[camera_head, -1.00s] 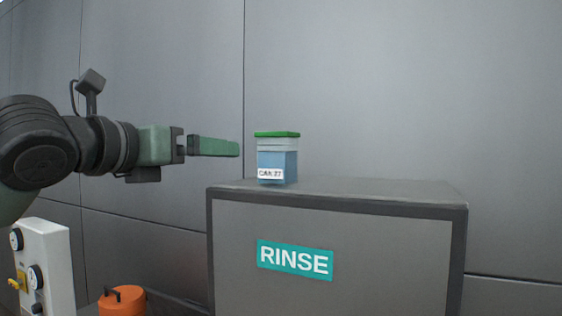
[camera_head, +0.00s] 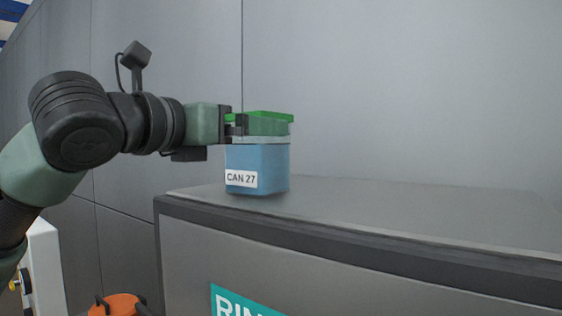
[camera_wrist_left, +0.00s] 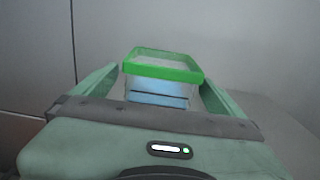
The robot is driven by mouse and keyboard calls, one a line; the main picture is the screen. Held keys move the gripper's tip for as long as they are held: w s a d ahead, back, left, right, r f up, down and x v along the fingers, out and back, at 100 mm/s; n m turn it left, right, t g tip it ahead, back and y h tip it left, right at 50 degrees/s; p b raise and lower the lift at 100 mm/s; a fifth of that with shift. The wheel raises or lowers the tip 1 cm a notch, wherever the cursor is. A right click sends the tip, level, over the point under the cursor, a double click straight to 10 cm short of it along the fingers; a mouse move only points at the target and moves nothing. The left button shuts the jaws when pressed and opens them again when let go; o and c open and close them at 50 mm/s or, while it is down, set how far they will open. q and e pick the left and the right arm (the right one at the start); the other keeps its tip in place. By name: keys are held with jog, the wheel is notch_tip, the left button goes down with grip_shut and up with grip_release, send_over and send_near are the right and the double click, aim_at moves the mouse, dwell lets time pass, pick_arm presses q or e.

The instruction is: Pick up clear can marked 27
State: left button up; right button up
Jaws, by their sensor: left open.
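The clear can marked 27 (camera_head: 258,168) stands upright on the grey RINSE cabinet. It has a green rim, blue contents and a white label reading CAN 27. My left gripper (camera_head: 262,125) is at the can's upper part, just below the green rim, with a finger in front of the near side. In the left wrist view the can (camera_wrist_left: 160,88) sits between the two green fingers of my left gripper (camera_wrist_left: 160,85), which are open with a gap visible on each side. The can's lower part is hidden there. My right gripper is not in view.
The RINSE cabinet (camera_head: 400,215) has a flat top, clear to the right of the can. A grey panel wall (camera_head: 400,80) stands behind. An orange object (camera_head: 118,305) and a white control box (camera_head: 42,265) are at the lower left.

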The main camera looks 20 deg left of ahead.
pick_arm(q)
jog(key=p+x, duration=0.4)
jog(key=x, duration=0.2)
jog(key=shift+w+r, duration=0.25)
jog(key=shift+r, duration=0.2)
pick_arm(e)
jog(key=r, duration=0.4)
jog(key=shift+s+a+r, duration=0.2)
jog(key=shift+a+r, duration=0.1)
pick_arm(q)
jog(key=shift+d, duration=0.1)
jog(key=c, duration=1.8)
jog(key=shift+r, duration=0.1)
jog(key=c, duration=0.3)
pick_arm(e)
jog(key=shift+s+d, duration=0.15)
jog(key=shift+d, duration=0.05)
